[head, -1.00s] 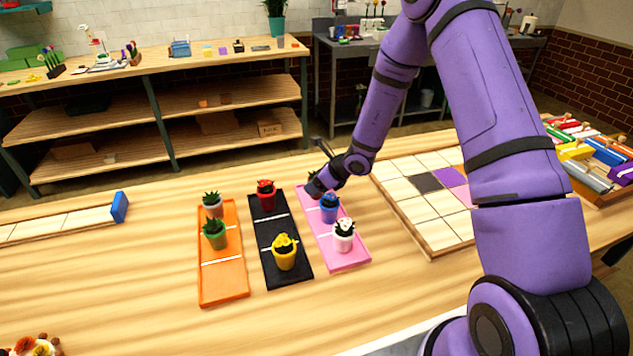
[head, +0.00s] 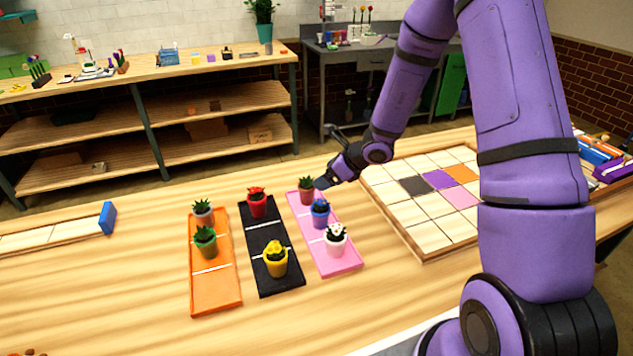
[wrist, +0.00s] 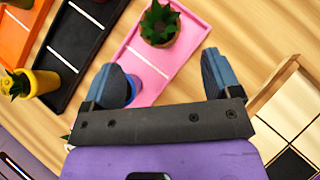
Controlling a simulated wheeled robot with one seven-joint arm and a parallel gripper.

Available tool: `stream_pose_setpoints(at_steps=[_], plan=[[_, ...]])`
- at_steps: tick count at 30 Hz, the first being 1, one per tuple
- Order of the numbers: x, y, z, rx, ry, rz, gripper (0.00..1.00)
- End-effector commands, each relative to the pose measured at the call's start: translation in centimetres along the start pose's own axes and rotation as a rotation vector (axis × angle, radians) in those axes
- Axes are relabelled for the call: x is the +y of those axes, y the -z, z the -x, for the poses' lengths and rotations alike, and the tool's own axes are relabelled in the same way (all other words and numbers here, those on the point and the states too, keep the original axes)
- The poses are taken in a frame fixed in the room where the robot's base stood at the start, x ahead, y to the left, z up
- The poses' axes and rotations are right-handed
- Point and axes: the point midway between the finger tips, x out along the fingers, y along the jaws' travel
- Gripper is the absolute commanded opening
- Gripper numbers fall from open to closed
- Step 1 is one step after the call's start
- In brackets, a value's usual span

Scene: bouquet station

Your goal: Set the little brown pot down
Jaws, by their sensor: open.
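The little brown pot (head: 306,196) with a green plant stands upright at the far end of the pink tray (head: 346,264). It also shows at the top of the wrist view (wrist: 160,40). My gripper (head: 325,180) is open and empty, just to the right of the brown pot in the head view. In the wrist view my gripper's fingers (wrist: 163,72) are spread wide, with pink tray surface between them and the pot beyond their tips, apart from them. A blue pot (head: 320,219) stands in front of the brown one, partly hidden by a finger in the wrist view.
The black tray (head: 281,287) holds red and yellow pots; the orange tray (head: 216,294) holds grey and green ones. A tiled board (head: 425,200) lies to the right.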

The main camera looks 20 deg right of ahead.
Motion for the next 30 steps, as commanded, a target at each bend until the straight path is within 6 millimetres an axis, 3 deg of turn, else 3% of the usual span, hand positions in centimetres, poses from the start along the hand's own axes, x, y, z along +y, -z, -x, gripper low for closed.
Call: stream_pose_setpoints(at_steps=[6, 14, 20, 24, 30], plan=[[0.0, 0.0, 2.2, 0.000, 0.001, -0.001, 0.83], [0.2, -0.6, 3.0, -0.004, -0.005, 0.031, 0.83], [2.3, -4.5, 6.6, -0.031, -0.044, 0.278, 0.83], [4.9, -7.4, 10.1, -0.044, -0.086, 0.522, 0.83], [8.8, -10.2, 15.2, -0.039, -0.141, 0.864, 0.83]])
